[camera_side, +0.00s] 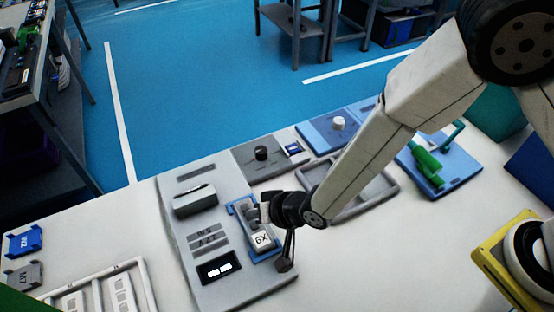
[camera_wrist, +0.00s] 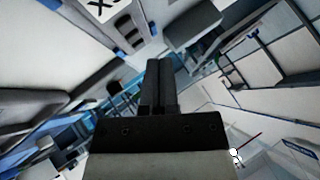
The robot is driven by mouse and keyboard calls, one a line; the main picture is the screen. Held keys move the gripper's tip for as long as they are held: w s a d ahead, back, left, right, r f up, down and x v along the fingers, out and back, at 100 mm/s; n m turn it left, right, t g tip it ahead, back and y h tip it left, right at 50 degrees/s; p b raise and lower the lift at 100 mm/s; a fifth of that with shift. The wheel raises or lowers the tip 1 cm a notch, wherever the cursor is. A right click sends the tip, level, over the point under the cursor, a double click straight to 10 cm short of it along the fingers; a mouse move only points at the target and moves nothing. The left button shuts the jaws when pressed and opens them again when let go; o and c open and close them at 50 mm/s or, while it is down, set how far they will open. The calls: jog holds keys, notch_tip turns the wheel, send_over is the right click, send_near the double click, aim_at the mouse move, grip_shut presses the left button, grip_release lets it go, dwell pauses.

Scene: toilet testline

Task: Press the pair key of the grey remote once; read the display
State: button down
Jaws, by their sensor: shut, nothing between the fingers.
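The grey remote (camera_side: 252,217) lies in a blue cradle (camera_side: 276,253) on a grey panel (camera_side: 180,235). Its white label, which appears to read X9 or 6X, faces the camera. In the wrist view the label and dark keys (camera_wrist: 124,30) show at the top; I cannot tell which is the pair key. My gripper (camera_side: 266,206) is at the remote's far end in the side view, partly hiding it; contact cannot be told. Its fingers (camera_wrist: 158,85) are shut and empty. The black display (camera_side: 218,267) is lit with white marks too small to read.
A grey box (camera_side: 194,200) stands on the panel left of the cradle. Behind are a dark-knob plate (camera_side: 261,154) and a blue plate with a white knob (camera_side: 338,123).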

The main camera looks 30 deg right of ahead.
jog(key=shift+f, duration=1.15)
jog(key=shift+f, duration=0.85)
dwell(2.2)
jog(key=shift+r, duration=0.1)
dwell(0.4)
jog(key=shift+r, duration=0.75)
jog(key=shift+r, duration=2.5)
